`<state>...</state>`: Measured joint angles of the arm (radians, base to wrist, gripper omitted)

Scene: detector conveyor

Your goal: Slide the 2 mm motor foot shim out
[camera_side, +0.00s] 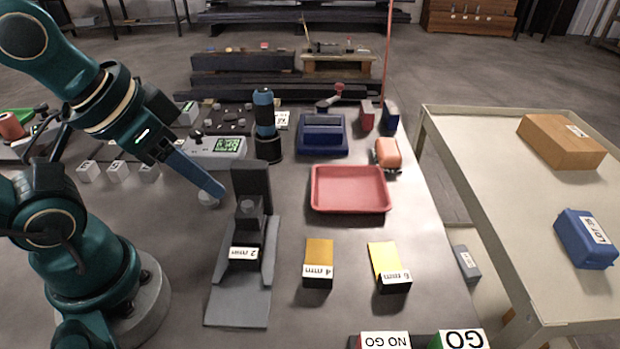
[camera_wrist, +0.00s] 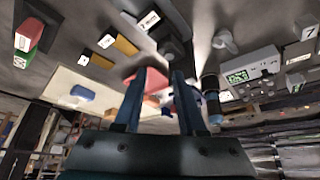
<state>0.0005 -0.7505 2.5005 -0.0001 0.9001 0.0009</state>
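A white "2 mm" label (camera_side: 244,253) sits at the base of a dark grey motor-like block (camera_side: 251,180) on a grey stand (camera_side: 238,308). The label also shows near the top of the wrist view (camera_wrist: 149,21). The shim's own body is mostly hidden, so I cannot tell how far it sits under the block. My gripper (camera_side: 221,193) hangs above the table, left of the block and apart from it, pointing down to the right. In the wrist view (camera_wrist: 165,80) its two blue fingers stand apart with nothing held between them.
A dark blue cylinder (camera_side: 264,112) stands behind the motor block. NO GO (camera_side: 386,341) and GO (camera_side: 462,339) blocks are at the front edge.

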